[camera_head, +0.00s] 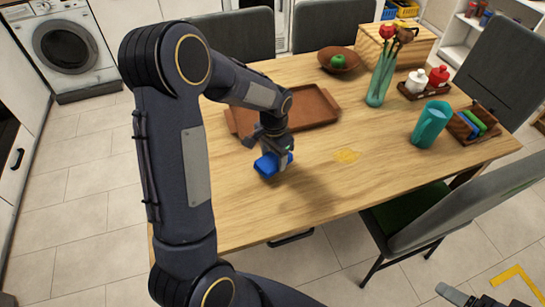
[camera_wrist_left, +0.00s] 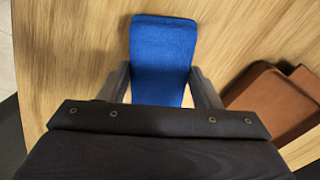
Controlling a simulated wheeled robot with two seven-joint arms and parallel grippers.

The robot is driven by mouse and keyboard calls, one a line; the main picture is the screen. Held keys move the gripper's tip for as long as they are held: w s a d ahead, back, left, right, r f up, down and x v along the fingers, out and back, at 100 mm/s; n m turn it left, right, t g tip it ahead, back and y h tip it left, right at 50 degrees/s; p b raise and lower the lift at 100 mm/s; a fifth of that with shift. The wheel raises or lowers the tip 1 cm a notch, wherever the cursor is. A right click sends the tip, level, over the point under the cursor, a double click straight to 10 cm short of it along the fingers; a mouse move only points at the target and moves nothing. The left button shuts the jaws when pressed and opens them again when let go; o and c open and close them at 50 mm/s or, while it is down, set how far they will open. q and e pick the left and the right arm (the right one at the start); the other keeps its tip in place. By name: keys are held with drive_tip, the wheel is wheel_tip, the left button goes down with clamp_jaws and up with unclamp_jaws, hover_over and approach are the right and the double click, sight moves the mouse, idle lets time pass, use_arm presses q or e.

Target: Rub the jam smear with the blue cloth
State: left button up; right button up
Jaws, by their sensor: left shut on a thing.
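The blue cloth (camera_head: 267,165) is a folded block in my left gripper (camera_head: 273,155), left of the smear in the head view. The left gripper is shut on it; in the left wrist view the cloth (camera_wrist_left: 163,55) sits between the two fingers (camera_wrist_left: 162,88) and sticks out past them. I cannot tell whether it touches the tabletop. The jam smear (camera_head: 346,155) is a flat yellow patch on the wooden table, uncovered and apart from the cloth. Part of my right gripper (camera_head: 484,298) shows at the bottom right, cut by the frame edge, away from the table.
A brown tray (camera_head: 318,103) lies behind the left gripper. A teal vase (camera_head: 380,80) with flowers, a teal cup (camera_head: 431,123), a wooden holder (camera_head: 487,122) and a condiment rack (camera_head: 412,92) stand right. A bowl (camera_head: 338,66) with a green fruit is at the back. The table front is clear.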

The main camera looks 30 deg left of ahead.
use_arm(q)
wheel_tip(320, 180, up, 2)
drive_tip(key=shift+a+r+p, duration=0.1)
drive_tip(key=shift+p, duration=0.45)
drive_tip(key=shift+r+p, duration=1.05)
drive_tip(key=shift+r, duration=0.4)
